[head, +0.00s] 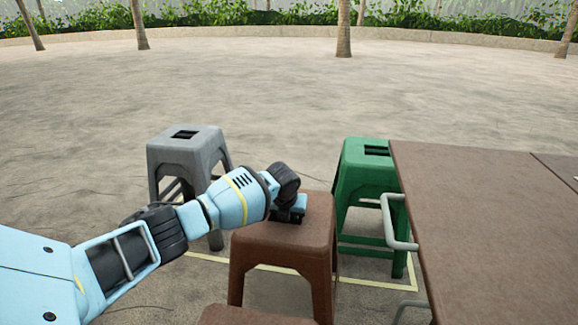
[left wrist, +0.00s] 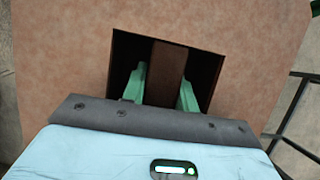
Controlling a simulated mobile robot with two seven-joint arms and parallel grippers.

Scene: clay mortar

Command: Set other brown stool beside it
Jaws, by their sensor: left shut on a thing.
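A brown stool (head: 288,246) stands upright in the middle of the head view, between a grey stool and a green stool. My left gripper (head: 290,212) is on top of its seat. In the left wrist view my left gripper (left wrist: 160,84) has its two fingers down in the square seat opening, one on each side of the brown bar of the stool (left wrist: 70,60), shut on it. A second brown stool (head: 250,316) shows only its seat edge at the bottom of the head view. My right gripper is not in view.
A grey stool (head: 187,150) stands behind left and a green stool (head: 362,190) behind right. A brown table (head: 490,225) with a grey metal rail (head: 390,222) fills the right side. A yellow line (head: 205,259) marks the ground. Open sandy ground lies beyond.

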